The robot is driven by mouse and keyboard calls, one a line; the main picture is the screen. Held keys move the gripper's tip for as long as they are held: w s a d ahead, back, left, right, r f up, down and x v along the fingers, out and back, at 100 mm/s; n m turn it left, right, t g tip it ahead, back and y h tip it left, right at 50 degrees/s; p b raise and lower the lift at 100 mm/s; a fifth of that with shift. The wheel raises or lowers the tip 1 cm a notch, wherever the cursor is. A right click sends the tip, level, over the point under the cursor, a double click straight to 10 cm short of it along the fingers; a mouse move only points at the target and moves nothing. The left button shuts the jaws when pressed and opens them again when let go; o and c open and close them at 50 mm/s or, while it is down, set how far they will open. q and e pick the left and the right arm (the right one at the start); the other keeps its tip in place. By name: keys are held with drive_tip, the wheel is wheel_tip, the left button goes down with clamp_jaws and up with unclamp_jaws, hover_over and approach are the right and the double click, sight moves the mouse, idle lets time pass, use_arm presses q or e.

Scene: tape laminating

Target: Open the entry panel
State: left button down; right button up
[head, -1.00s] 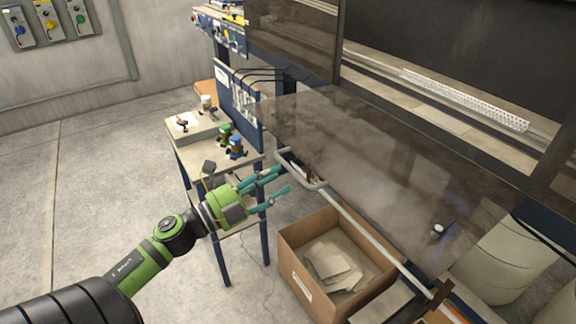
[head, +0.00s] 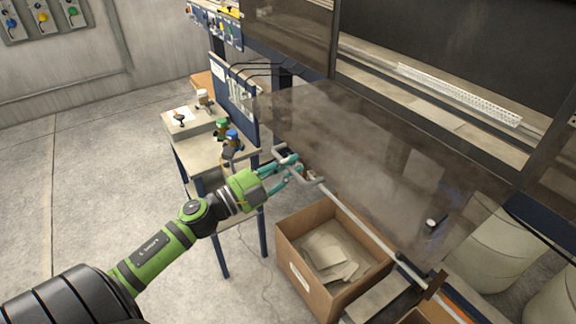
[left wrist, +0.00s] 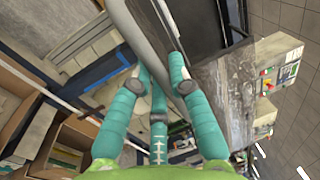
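The entry panel (head: 375,165) is a large smoky see-through sheet on the right of the head view, lying slanted. A pale grey bar handle (head: 352,216) runs along its near edge. My left gripper (head: 295,165) has reached the far end of this handle, with its teal fingers on either side of the bar. In the left wrist view the handle (left wrist: 153,48) passes between the spread fingers of the left gripper (left wrist: 155,65). The fingers look apart, not clamped; whether one touches the bar is unclear. My right gripper is not in view.
An open cardboard box (head: 300,270) with pale sheets stands below the handle. A workbench (head: 190,150) with small coloured bottles stands behind the left gripper. A pale drum (head: 490,255) is at the lower right. The floor at left is clear.

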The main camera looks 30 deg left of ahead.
use_arm(q)
wheel_tip(320, 180, up, 8)
drive_tip(key=w+p, duration=0.1)
drive_tip(key=p, duration=0.6)
drive_tip(key=shift+d, duration=0.2)
drive_tip(key=shift+f, duration=0.15)
drive_tip(key=c, duration=1.2)
unclamp_jaws()
drive_tip(key=shift+o, duration=0.2)
drive_tip(key=shift+a, duration=0.1)
